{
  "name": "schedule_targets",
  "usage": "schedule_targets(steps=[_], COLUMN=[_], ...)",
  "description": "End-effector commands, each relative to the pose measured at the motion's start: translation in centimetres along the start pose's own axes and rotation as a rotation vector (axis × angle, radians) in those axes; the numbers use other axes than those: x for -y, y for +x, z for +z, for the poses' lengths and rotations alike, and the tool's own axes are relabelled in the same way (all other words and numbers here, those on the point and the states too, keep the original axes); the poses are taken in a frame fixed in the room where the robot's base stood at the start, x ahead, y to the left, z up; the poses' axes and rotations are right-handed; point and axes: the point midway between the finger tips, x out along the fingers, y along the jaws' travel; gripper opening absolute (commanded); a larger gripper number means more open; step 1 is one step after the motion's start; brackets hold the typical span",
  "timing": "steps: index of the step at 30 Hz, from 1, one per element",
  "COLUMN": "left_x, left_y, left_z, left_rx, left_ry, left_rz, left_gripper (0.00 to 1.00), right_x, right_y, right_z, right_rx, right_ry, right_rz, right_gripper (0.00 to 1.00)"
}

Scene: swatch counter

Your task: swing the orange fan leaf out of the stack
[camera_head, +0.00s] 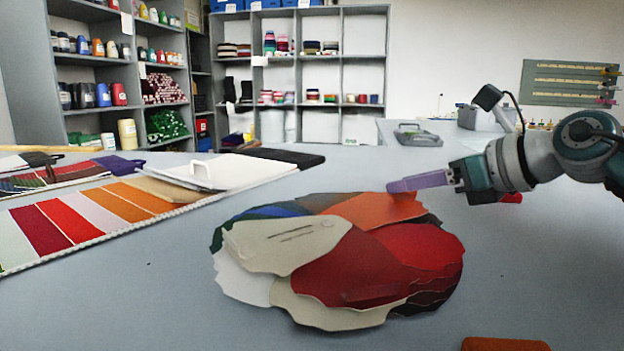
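A fanned stack of swatch leaves lies on the grey counter, with a cream leaf (290,240), a red leaf (350,268), a blue leaf (272,211) and others overlapping. The orange fan leaf (372,211) is at the far right part of the stack, spread partly over its neighbours. My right gripper (400,186) comes in from the right, its purple fingers level at the orange leaf's far outer edge. A small orange bit shows just under the fingertips. The fingers overlap in this view, so their gap and any contact are hidden. My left gripper is out of view.
A striped swatch card (88,222) and a white board with a handle (225,172) lie on the left. An orange piece (505,344) is at the front edge. A grey tray (418,137) stands behind.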

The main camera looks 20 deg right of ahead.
Motion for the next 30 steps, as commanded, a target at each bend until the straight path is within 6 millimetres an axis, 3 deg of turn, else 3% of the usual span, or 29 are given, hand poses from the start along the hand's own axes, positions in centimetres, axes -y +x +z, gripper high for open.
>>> schedule_targets(steps=[2,12,30], left_x=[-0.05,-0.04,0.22], left_y=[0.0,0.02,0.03], left_z=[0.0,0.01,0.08], left_rx=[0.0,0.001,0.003], left_ry=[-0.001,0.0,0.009], left_rz=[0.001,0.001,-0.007], left_gripper=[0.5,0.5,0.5], right_x=[0.0,0.0,0.02], right_y=[-0.01,-0.04,-0.04], right_z=[0.0,0.01,0.0], right_rx=[0.0,0.0,0.0], right_ry=[0.0,0.0,0.0], right_rz=[0.0,0.0,-0.001], right_gripper=[0.35,0.0,0.0])
